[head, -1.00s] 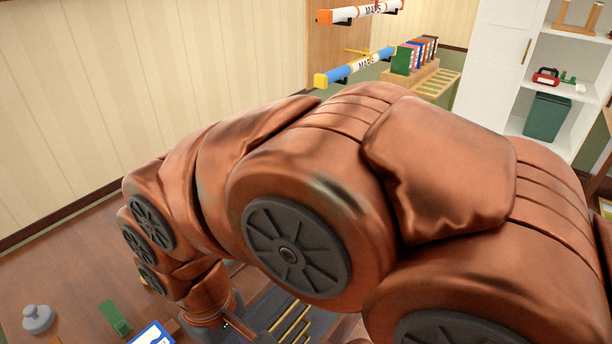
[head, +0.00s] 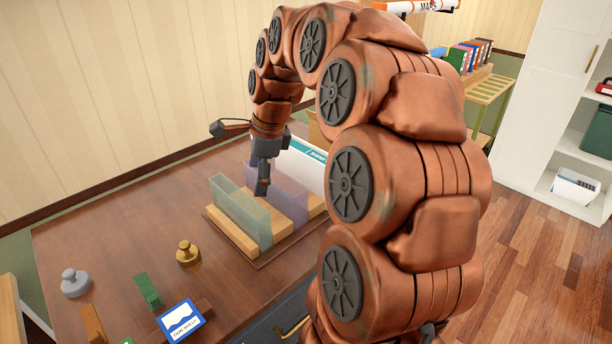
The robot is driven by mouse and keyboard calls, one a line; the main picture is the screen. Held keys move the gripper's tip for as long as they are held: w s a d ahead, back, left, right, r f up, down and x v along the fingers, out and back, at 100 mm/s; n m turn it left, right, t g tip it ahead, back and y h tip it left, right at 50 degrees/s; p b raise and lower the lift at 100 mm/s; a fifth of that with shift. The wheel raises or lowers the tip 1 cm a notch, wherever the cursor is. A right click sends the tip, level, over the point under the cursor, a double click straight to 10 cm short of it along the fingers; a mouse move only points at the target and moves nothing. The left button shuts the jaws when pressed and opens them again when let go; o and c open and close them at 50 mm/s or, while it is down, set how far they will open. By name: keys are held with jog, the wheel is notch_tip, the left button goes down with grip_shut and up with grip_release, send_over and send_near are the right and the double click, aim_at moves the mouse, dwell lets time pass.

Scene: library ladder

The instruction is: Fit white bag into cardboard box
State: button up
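I cannot make out a white bag for certain in the head view. A white flat item with a teal printed edge (head: 302,163) stands in the wooden rack behind my gripper and is partly hidden. A tan piece (head: 316,130) beyond it, mostly behind my arm, may be cardboard; I cannot tell. My gripper (head: 263,184) points down over the rack's clear dividers. Its fingers overlap in this view, so their opening is hidden, and I see nothing clearly held.
The wooden rack (head: 233,236) has translucent dividers (head: 240,212). A brass weight (head: 187,252), grey weight (head: 74,283), green block (head: 148,290) and blue-white card (head: 180,321) lie on the brown table (head: 110,238). A white shelf unit (head: 540,120) stands at right; the floor before it is clear.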

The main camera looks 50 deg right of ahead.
aim_at(304, 159)
jog(key=d+m, duration=0.4)
jog(key=d, duration=0.2)
jog(key=w+d+m+t+b, duration=0.1)
jog(key=d+m, duration=0.3)
jog(key=d, duration=0.2)
jog(key=w+d+m+h, duration=0.1)
jog(key=d+m, duration=0.2)
jog(key=d, duration=0.3)
jog(key=shift+w+f+m+t, duration=0.1)
jog(key=shift+f+m+t, duration=0.1)
jog(key=shift+m+t, duration=0.15)
jog(key=shift+d+f, duration=0.1)
jog(key=shift+d, duration=0.15)
jog(key=shift+d+p+x, duration=0.15)
jog(key=shift+p+x, duration=0.3)
jog(key=shift+x, duration=1.45)
jog(key=shift+d+p+x, duration=0.15)
jog(key=shift+p+x, duration=0.3)
jog(key=shift+x, duration=1.45)
jog(key=shift+w, duration=0.1)
jog(key=shift+c, duration=0.2)
jog(key=c, duration=1.2)
